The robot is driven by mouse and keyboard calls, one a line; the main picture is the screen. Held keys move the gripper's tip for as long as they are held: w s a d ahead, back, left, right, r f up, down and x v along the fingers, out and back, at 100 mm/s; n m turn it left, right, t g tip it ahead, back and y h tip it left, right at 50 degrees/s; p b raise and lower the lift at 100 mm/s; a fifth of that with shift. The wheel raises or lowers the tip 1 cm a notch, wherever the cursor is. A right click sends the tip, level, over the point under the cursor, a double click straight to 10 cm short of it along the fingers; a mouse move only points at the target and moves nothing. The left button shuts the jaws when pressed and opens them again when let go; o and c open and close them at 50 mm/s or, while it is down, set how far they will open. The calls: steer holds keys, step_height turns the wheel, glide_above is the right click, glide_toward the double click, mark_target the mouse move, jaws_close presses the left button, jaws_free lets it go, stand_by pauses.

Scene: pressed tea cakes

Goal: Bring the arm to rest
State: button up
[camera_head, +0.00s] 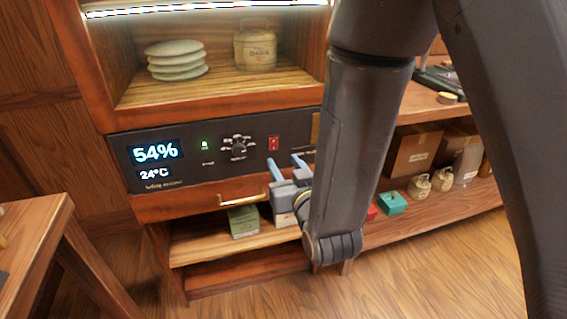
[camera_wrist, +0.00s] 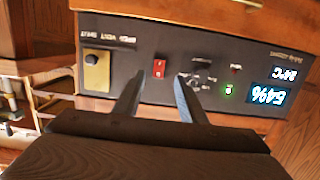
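My gripper (camera_head: 286,162) is in front of the cabinet's dark control panel, below the red rocker switch (camera_head: 273,143). Its two blue-grey fingers are apart, with nothing between them. In the wrist view, which shows the panel upside down, my gripper (camera_wrist: 157,84) points at the panel and the red switch (camera_wrist: 158,68) shows between the fingertips. I cannot tell whether a finger touches the panel. My arm is bent down in front of the cabinet and hides part of the panel's right side.
The control panel (camera_head: 190,175) has lit readouts of 54% and 24°C and a black knob (camera_head: 238,146). A drawer with a brass handle (camera_head: 243,199) is below. Stacked pale discs (camera_head: 175,60) and a jar (camera_head: 255,48) stand above. A wooden table (camera_head: 30,235) is at left.

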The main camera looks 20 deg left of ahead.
steer(key=s+d+m+g+h+p, duration=0.1)
steer(key=d+m+g+h+p, duration=0.45)
steer(key=d, duration=1.25)
steer(key=s+d+r+g+h+p, duration=0.1)
steer(key=s+d+r+g+p, duration=0.2)
steer(key=s+d, duration=0.5)
steer(key=s+d+r+g+h+p, duration=0.2)
steer(key=s+d+r+g+p, duration=0.1)
steer(key=s+d+r+g, duration=0.2)
steer(key=s+d+m, duration=0.1)
steer(key=s+d, duration=0.1)
steer(key=s, duration=0.2)
steer(key=shift+d, duration=0.35)
steer(key=shift+g, duration=0.25)
